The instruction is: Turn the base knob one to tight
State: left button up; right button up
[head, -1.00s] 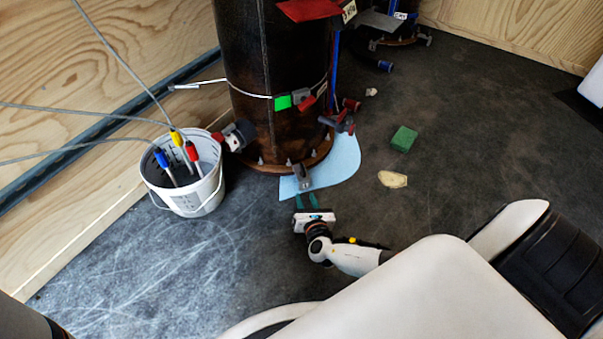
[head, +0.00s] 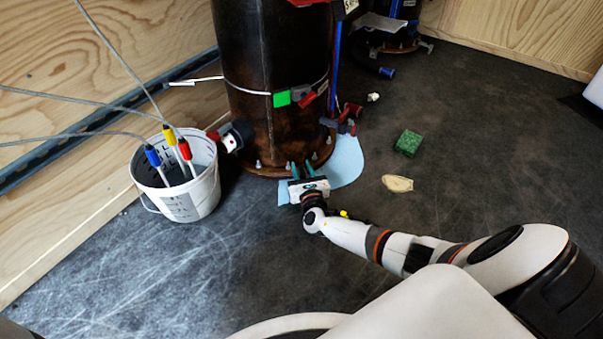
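The tall dark rusty filter cylinder (head: 270,60) stands on a round base flange (head: 262,168) with several small bolts along its rim. A grey base knob, seen at the front of the flange a second ago, is now mostly hidden at my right gripper (head: 303,170). That gripper's two teal fingers point at the flange and are apart, one on each side of the knob's place; contact cannot be made out. Another grey knob-like fitting (head: 345,127) sits at the flange's right side. My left gripper is out of view.
A white bucket (head: 178,203) with coloured-tip probes stands left of the cylinder. A pale blue sheet (head: 347,160) lies under the flange. A green sponge (head: 408,143) and a beige piece (head: 397,183) lie on the dark floor at right. The floor in front is clear.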

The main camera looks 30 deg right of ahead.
jog(key=shift+w+d, duration=0.1)
jog(key=shift+w, duration=0.2)
grip_shut()
